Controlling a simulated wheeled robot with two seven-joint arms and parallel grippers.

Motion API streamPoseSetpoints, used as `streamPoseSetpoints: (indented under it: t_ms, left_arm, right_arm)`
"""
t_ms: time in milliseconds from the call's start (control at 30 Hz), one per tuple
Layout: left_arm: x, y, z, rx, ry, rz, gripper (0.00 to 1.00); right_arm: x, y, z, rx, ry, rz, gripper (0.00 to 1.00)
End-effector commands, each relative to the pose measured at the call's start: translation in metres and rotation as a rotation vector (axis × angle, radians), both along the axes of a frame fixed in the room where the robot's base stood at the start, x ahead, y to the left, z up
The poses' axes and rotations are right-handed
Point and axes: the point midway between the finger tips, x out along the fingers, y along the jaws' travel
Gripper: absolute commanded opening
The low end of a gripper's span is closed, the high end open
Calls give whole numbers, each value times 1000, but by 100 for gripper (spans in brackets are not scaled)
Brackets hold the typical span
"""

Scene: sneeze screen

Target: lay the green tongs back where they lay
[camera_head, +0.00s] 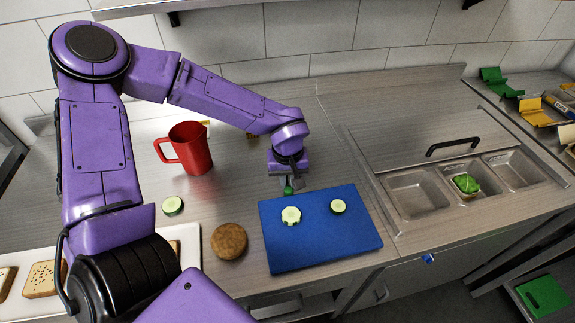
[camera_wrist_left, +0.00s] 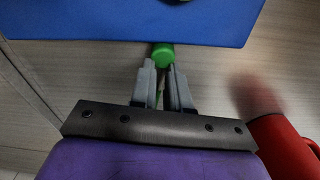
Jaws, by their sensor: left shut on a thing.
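My left gripper (camera_head: 294,183) reaches down to the steel counter just behind the blue cutting board (camera_head: 325,252). It is shut on a green thing, which I take to be the green tongs (camera_head: 288,190); only a small green end shows. In the left wrist view the round green end of the tongs (camera_wrist_left: 162,56) sticks out between the two grey fingers (camera_wrist_left: 162,82), close to the edge of the blue board (camera_wrist_left: 130,22). The rest of the tongs is hidden by the gripper. I cannot tell whether the tongs touch the counter. My right gripper is not in view.
A red pitcher (camera_head: 192,148) stands left of the gripper. Cucumber slices (camera_head: 291,215) lie on the board and one (camera_head: 173,206) on the counter. A round brown bun (camera_head: 230,241) sits beside the board. Steel wells (camera_head: 418,195) are at right.

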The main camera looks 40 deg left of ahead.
Motion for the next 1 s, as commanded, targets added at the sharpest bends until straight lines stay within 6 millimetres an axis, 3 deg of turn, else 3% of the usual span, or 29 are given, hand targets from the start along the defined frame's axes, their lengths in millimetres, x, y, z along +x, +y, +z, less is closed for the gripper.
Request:
streamPoseSetpoints:
  t_ms: [300, 333, 400, 767, 1000]
  left_arm:
    - [0, 0, -4, 0, -1, 0, 0]
    - [0, 0, -4, 0, -1, 0, 22]
    - [0, 0, -4, 0, -1, 0, 45]
    - [0, 0, 3, -1, -2, 1, 46]
    - [-3, -3, 56, -2, -7, 1, 46]
  right_arm:
    - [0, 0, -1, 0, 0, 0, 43]
    - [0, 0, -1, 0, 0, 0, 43]
    - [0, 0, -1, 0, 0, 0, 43]
    - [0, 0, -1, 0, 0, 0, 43]
    - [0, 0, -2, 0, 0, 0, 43]
